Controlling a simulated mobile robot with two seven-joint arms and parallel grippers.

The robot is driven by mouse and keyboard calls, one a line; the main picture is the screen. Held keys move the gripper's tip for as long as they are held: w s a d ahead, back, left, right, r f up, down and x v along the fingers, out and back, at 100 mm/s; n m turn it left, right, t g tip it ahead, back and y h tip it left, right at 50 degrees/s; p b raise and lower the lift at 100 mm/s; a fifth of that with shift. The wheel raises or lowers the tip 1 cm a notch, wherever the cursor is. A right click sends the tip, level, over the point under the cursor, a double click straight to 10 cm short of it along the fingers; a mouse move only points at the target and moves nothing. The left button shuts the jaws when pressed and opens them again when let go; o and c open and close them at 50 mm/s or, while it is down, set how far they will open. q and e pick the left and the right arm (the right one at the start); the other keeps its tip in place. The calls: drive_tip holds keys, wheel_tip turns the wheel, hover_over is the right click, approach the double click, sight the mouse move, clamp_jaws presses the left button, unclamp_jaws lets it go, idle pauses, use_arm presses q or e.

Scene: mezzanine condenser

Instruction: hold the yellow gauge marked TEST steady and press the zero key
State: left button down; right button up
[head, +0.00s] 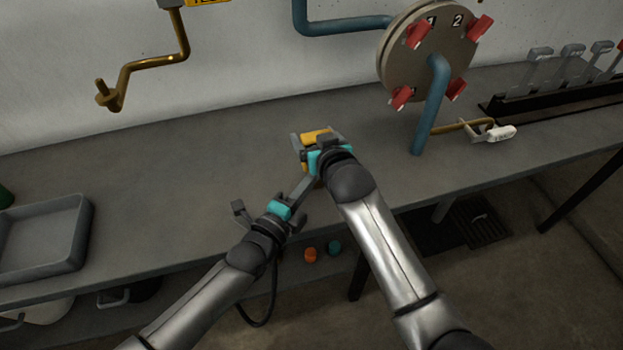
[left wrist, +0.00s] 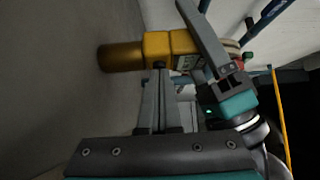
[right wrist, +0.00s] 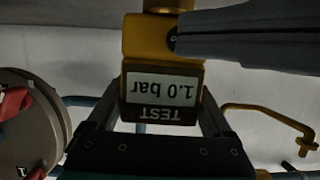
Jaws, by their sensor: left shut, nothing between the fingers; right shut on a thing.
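The yellow gauge (head: 315,135) stands on the bench, mostly covered by my right gripper (head: 312,145) in the head view. In the right wrist view the gauge (right wrist: 150,45) appears upside down, with a TEST label and a display (right wrist: 160,95) reading 1.0 bar. My right gripper is shut on its body. My left gripper (left wrist: 160,68) is shut and empty, its tips at the gauge's yellow side in the left wrist view. In the right wrist view the left gripper's tip covers a small dark spot on the gauge; whether it presses a key there I cannot tell.
A round disc with red levers (head: 428,50) and a blue pipe (head: 430,110) stand right of the gauge. A brass pipe (head: 150,64) hangs on the wall. A grey tray (head: 45,240) is at the left; the bench between is clear.

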use_arm(q)
drive_tip(key=shift+w+a, duration=0.3)
drive_tip(key=shift+w, duration=0.5)
use_arm(e)
drive_tip(key=shift+f, duration=0.15)
drive_tip(key=shift+s, duration=0.1)
use_arm(q)
drive_tip(key=s, duration=0.2)
drive_tip(key=s+d, duration=0.1)
drive_tip(key=shift+s+d, duration=0.1)
drive_tip(key=shift+s, duration=0.3)
use_arm(e)
drive_tip(key=shift+f, duration=0.1)
use_arm(q)
drive_tip(key=v, duration=1)
drive_tip(key=shift+s, duration=0.25)
drive_tip(key=shift+d, duration=0.15)
use_arm(e)
drive_tip(key=o, duration=1.3)
drive_tip(key=shift+d, duration=0.1)
drive_tip(key=shift+o, duration=0.9)
